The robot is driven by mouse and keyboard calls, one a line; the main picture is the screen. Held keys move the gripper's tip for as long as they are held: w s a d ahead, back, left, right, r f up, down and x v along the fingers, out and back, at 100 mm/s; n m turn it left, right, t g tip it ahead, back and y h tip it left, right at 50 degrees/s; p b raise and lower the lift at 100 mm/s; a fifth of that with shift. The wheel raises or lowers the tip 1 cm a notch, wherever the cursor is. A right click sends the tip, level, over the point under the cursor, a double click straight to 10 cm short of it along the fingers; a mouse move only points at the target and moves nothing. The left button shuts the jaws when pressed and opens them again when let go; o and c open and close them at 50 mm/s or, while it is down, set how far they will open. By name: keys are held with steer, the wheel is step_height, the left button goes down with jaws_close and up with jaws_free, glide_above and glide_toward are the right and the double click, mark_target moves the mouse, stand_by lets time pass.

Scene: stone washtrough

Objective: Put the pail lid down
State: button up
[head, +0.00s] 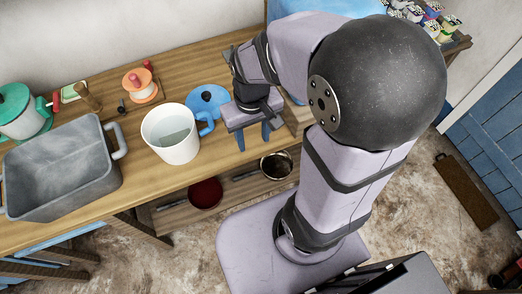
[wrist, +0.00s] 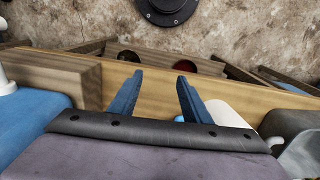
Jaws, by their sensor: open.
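The blue pail lid (head: 208,99), round with a dark knob, appears to lie flat on the wooden table, just behind and right of the pail. The white pail (head: 172,143) with a blue handle stands upright and open. My gripper (head: 253,138) is open with empty jaws, right of the pail and lid, near the table's front edge. In the wrist view my gripper's (wrist: 157,72) two blue fingers stand apart with only the table edge between them. Part of the white pail (wrist: 228,112) shows beyond the right finger. I cannot make out the lid in that view.
A grey basin (head: 62,170) stands left of the pail. An orange pot (head: 139,84) and a green-lidded pot (head: 17,112) are behind. A wooden block (wrist: 52,76) is close beside my gripper. A red bowl (head: 205,193) and a pan (head: 276,165) sit on the lower shelf.

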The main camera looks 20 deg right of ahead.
steer(key=s, duration=0.2)
steer(key=s+f, duration=0.1)
steer(key=s, duration=0.1)
steer(key=shift+d+f, duration=0.15)
steer(key=shift+f, duration=0.05)
steer(key=shift+o, duration=0.5)
steer(key=shift+s, duration=0.1)
